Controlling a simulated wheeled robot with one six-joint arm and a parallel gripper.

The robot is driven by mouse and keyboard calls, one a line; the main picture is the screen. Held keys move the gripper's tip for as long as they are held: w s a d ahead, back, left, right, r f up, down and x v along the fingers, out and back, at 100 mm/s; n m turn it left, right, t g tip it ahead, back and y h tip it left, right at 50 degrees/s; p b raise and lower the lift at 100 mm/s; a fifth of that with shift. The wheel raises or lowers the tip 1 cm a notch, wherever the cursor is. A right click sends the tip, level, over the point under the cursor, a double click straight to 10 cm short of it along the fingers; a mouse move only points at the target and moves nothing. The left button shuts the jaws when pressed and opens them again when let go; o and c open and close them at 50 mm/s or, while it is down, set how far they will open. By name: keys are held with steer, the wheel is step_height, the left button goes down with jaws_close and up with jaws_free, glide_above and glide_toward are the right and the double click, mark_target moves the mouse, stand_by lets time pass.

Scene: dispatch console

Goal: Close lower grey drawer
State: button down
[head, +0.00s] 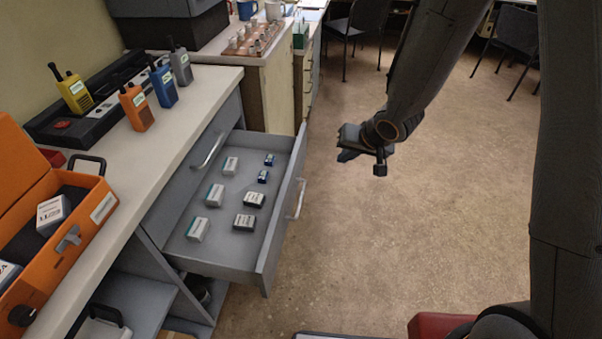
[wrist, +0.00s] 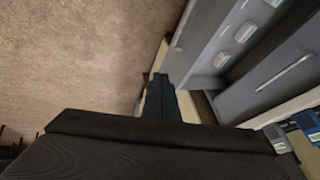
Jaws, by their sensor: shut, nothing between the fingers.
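The lower grey drawer (head: 270,235) is pulled well out of the console in the head view, its pale bar handle (head: 297,198) on the outer front. It holds several small white-and-grey boxes and two small blue ones. Part of the open drawer (wrist: 204,62) also shows in the wrist view. Above it, the upper drawer's front with its handle (head: 207,150) sits flush with the cabinet. My gripper (head: 346,152) is shut and empty, in the air to the right of the drawer front and apart from it. Its fingers (wrist: 160,90) show dark in the wrist view.
The worktop (head: 200,90) carries several handheld radios, a black charger base (head: 85,115) and an open orange case (head: 70,240). A wooden-sided cabinet (head: 275,90) stands behind the drawer. The floor (head: 430,220) right of the drawer is clear; dark chairs (head: 358,25) stand far back.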

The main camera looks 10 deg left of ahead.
steer(key=a+f+y, duration=0.2)
steer(key=a+f, duration=0.1)
steer(key=a, duration=0.2)
glide_toward(294, 173)
step_height(294, 173, down, 2)
steer(key=shift+w+a+f+p, duration=0.1)
steer(key=shift+w+a+p, duration=0.2)
steer(key=shift+a, duration=0.25)
steer(key=shift+w+a+f+p, duration=0.1)
steer(key=shift+w+a+p, duration=0.25)
steer(key=shift+a, duration=0.15)
